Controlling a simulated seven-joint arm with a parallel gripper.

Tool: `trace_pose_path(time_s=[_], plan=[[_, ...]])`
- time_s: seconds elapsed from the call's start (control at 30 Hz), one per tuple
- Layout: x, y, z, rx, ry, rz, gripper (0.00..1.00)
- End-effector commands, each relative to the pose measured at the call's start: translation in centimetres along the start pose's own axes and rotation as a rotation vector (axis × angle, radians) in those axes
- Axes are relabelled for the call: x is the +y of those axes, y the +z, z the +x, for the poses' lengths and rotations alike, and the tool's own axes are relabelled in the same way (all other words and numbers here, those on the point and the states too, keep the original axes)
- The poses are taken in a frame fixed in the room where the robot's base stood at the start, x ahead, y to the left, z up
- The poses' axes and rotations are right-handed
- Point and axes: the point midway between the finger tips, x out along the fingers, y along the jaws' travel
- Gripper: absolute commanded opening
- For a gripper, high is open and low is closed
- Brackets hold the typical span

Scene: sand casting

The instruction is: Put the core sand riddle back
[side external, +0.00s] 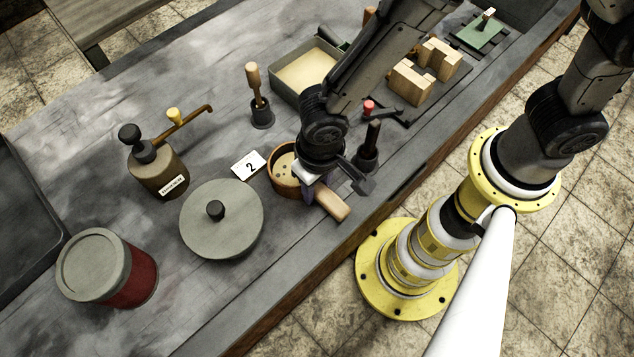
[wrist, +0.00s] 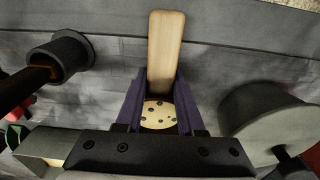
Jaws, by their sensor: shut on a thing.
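The core sand riddle (side external: 283,172) is a round wooden-rimmed sieve with a pale perforated face and a light wooden handle (side external: 332,205). It is by the number 2 card, near the front of the bench. My gripper (side external: 319,188) is over its right side and shut on it, partly hiding the rim. In the wrist view the dotted face of the riddle (wrist: 158,116) shows between the purple fingers of my gripper (wrist: 159,92), and the handle points away at the top. I cannot tell whether the riddle touches the bench.
A white card marked 2 (side external: 249,166) and a round grey lidded pot (side external: 222,222) lie to the left. A dark holder (side external: 367,157) stands close on the right. Behind are a sand tray (side external: 303,73) and a tool in a dark cup (side external: 261,112). The bench's front edge is near.

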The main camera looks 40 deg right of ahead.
Motion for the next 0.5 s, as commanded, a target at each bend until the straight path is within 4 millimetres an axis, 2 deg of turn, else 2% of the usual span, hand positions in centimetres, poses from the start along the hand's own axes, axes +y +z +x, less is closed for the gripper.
trace_pose_path(time_s=[0.17,0.2,0.37,0.5], plan=[[-0.03,-0.02,0.17,0.001,-0.001,0.0,0.0],[0.01,0.02,0.29,0.0,0.001,0.0,0.39],[0.01,0.01,0.24,0.0,0.0,0.0,0.67],[0.0,0.01,0.23,0.0,0.0,0.0,0.67]])
